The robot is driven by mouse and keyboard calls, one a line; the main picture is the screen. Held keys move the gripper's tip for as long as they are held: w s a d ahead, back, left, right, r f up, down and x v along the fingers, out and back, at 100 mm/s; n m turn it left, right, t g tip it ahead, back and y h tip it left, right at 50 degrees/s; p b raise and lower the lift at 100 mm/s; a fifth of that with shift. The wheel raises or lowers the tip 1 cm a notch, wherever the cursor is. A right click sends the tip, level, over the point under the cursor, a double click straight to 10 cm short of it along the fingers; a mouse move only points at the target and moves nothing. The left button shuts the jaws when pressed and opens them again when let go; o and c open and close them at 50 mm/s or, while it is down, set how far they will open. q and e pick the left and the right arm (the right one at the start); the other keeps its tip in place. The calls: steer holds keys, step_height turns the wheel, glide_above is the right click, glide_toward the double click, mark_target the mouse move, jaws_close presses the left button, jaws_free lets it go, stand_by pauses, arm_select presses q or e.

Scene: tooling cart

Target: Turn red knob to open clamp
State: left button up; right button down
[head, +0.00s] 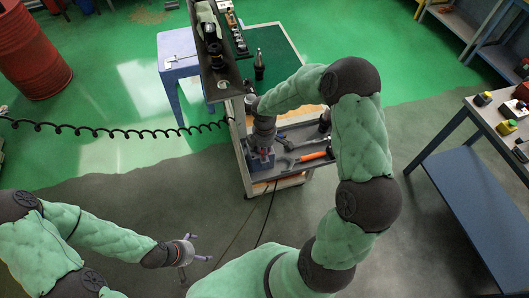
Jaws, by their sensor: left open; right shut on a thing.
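My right gripper (262,145) reaches down to the near left part of the cart's grey tray. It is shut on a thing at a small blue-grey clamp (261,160). This seems to be the red knob, but the gripper mostly hides it and the contact is too small to see clearly. I cannot tell how far the clamp is open. My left gripper (203,247) is open and empty, low over the grey floor to the left of the cart and well apart from it.
The cart's tray (288,167) also holds an orange-handled tool (312,157) and other hand tools to the right of the clamp. A blue stool (180,60) stands left, a workbench (462,180) right. Cables cross the floor.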

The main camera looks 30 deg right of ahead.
steer(key=m+b, duration=0.3)
steer(key=m, duration=0.2)
steer(key=shift+f+m, duration=0.15)
steer(key=shift+m, duration=0.15)
steer(key=shift+m+b, duration=1.2)
steer(key=shift+m, duration=0.8)
steer(key=c, duration=1)
jaws_free()
steer(key=shift+o, duration=0.2)
steer(key=shift+r, duration=0.2)
